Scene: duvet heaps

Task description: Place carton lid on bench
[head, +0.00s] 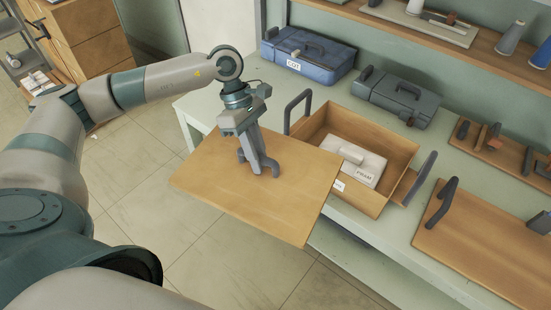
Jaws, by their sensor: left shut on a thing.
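The carton lid (215,180) is a flat wooden board with a grey handle in the head view. My left gripper (258,168) is shut on that handle from above. The lid is held up, over the floor and the bench's near edge, and hides part of that edge. Its right side is close to the open wooden carton (400,158); I cannot tell whether they touch. The carton stands on the pale green bench (372,246) with grey handles at its sides. A white labelled block (352,168) lies in it. My right gripper is not in view.
A blue case (310,58) and a grey case (396,98) stand behind the carton. Another wooden board (485,245) with a grey handle lies on the bench at right. A tool tray (500,150) lies behind it. A shelf (400,20) runs along the back.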

